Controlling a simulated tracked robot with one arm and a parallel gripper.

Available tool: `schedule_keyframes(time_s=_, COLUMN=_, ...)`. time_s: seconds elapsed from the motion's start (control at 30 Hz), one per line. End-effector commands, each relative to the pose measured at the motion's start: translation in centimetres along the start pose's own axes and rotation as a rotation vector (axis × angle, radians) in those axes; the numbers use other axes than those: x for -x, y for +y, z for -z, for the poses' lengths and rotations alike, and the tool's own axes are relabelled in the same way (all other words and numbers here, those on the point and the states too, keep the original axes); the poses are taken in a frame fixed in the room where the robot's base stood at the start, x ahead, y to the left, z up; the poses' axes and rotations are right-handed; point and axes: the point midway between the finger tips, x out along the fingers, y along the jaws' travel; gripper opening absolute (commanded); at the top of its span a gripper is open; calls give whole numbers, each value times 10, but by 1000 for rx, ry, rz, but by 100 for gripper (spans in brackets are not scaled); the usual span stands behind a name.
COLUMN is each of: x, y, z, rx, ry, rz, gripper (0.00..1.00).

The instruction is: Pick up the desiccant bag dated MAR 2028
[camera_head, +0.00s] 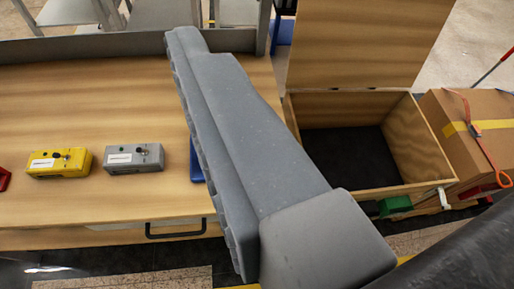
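I cannot make out a desiccant bag or any date in this view. My gripper (235,125) shows as one large grey finger with a ridged left edge, slanting across the middle of the picture over the wooden workbench (90,115). I cannot make out a second finger, so its opening is unclear. Nothing is seen held. The finger hides part of the bench and most of a blue object (196,163) behind it.
A yellow device (60,163) and a grey device (134,158) with white labels sit on the bench. A red item (4,179) is cut off at left. An open wooden crate (420,140) with raised lid and a taped cardboard box (478,145) stand at right.

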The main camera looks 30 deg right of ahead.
Motion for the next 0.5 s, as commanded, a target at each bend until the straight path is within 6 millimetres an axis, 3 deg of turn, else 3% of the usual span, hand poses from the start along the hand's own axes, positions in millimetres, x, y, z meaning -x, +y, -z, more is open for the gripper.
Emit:
schedule_keyframes(time_s=0.03, x=-29, y=1, z=-30, rx=-5, ry=-32, rz=-13, gripper=58)
schedule_keyframes(time_s=0.17, x=-95, y=35, z=-108, rx=-17, ry=-66, rz=-57, gripper=58)
schedule_keyframes(time_s=0.2, x=-111, y=47, z=-136, rx=-22, ry=-76, rz=-72, gripper=58)
schedule_keyframes(time_s=0.33, x=-148, y=82, z=-223, rx=-39, ry=-102, rz=-124, gripper=58)
schedule_keyframes(time_s=0.4, x=-158, y=98, z=-270, rx=-50, ry=-121, rz=-151, gripper=58)
schedule_keyframes(time_s=0.5, x=-163, y=114, z=-321, rx=-63, ry=-133, rz=-186, gripper=58)
